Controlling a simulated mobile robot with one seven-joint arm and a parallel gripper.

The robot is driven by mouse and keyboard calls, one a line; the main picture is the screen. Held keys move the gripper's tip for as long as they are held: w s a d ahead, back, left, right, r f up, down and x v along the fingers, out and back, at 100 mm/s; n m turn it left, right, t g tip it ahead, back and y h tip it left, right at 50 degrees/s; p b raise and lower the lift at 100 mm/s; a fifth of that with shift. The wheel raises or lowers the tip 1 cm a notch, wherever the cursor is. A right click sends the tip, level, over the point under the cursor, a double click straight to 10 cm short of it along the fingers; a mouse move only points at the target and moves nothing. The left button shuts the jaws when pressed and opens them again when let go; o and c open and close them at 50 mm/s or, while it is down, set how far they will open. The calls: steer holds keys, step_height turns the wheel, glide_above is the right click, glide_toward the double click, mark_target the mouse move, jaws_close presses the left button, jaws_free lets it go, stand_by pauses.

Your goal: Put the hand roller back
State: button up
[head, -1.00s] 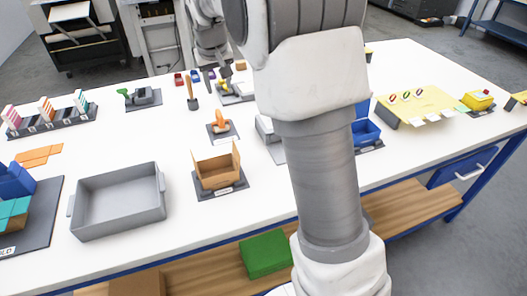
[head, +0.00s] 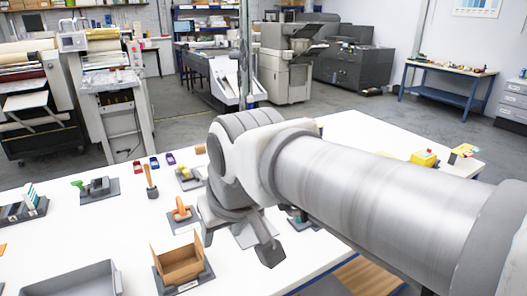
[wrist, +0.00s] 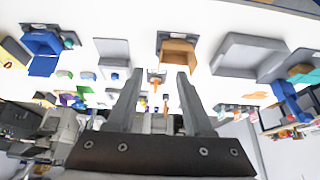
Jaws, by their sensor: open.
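I cannot tell for sure which tool is the hand roller. One candidate is the tool with a green end (head: 95,187) on a dark pad at the left of the white table. Another is the wooden-handled tool with a dark lower end (head: 151,182) to its right. An orange-handled tool (head: 181,211) sits on a grey pad nearer to me. My gripper (wrist: 159,76) is open and empty in the wrist view, its two fingers apart, with the table seen upside down beyond them. In the head view it hangs over the table, right of the orange tool, partly hidden by my arm.
An open cardboard box (head: 180,268) and a grey tray (head: 72,284) stand at the table's near side. Small colored blocks (head: 154,162) line the far edge. A blue bin (wrist: 42,42) shows in the wrist view. My arm covers much of the right side.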

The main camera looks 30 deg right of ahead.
steer(key=s, duration=0.1)
steer(key=s+f, duration=0.1)
steer(key=s, duration=0.1)
steer(key=s+f, duration=0.1)
steer(key=shift+s+f, duration=0.15)
steer(key=shift+s, duration=0.25)
stand_by(0.9)
